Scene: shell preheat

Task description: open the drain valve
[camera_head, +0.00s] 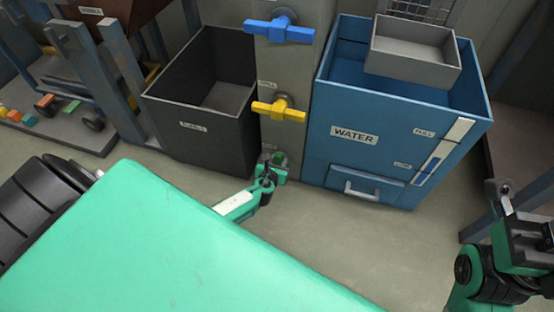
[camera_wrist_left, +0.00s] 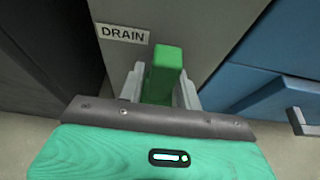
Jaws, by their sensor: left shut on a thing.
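The drain valve's green handle (camera_wrist_left: 167,66) stands between the two grey fingers of my left gripper (camera_wrist_left: 160,88) in the left wrist view. The fingers are shut on it, one on each side. It looks upright there, with the DRAIN label (camera_wrist_left: 123,34) at its upper left. In the head view, my left gripper (camera_head: 271,169) is low at the foot of the grey post (camera_head: 284,68), and the handle is mostly hidden. My right gripper (camera_head: 503,197) is at the right edge, away from the valve; its jaw opening is unclear.
On the post above are a yellow valve handle (camera_head: 278,110) and a blue valve handle (camera_head: 279,30). A dark bin (camera_head: 208,133) stands left of the post. A blue WATER tank (camera_head: 340,165) with a grey tray (camera_head: 410,64) on top stands right. Floor in front is clear.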

